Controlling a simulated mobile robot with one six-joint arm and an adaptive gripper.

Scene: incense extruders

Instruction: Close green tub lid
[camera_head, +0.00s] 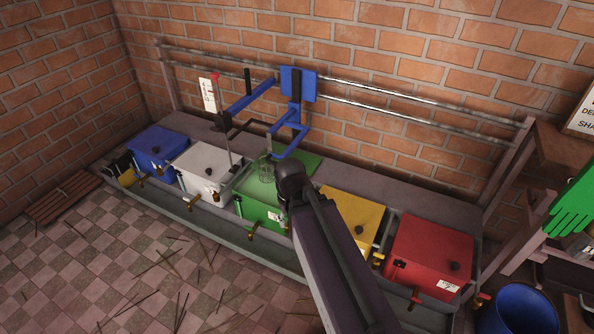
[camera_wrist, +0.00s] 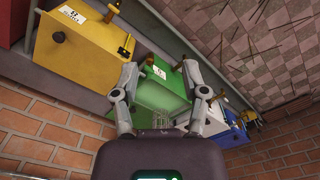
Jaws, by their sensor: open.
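The green tub (camera_head: 261,213) stands mid-row in the head view, between the white and yellow tubs, with a tap and a white label on its front. A green panel (camera_head: 304,160), which looks like its lid, shows behind it, partly hidden by my arm; its exact tilt is hard to tell. In the wrist view the green tub (camera_wrist: 154,72) shows between and beyond the fingers of my gripper (camera_wrist: 160,70). The gripper is open, with nothing visible between its fingers. In the head view my arm hides the gripper.
A wire basket (camera_head: 267,170) is at the green tub, below blue brackets (camera_head: 291,97). Blue (camera_head: 154,148), white (camera_head: 198,170), yellow (camera_head: 352,218) and red (camera_head: 430,250) tubs have lids on. Metal rails (camera_head: 400,104) run along the brick wall. Tiled floor lies in front.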

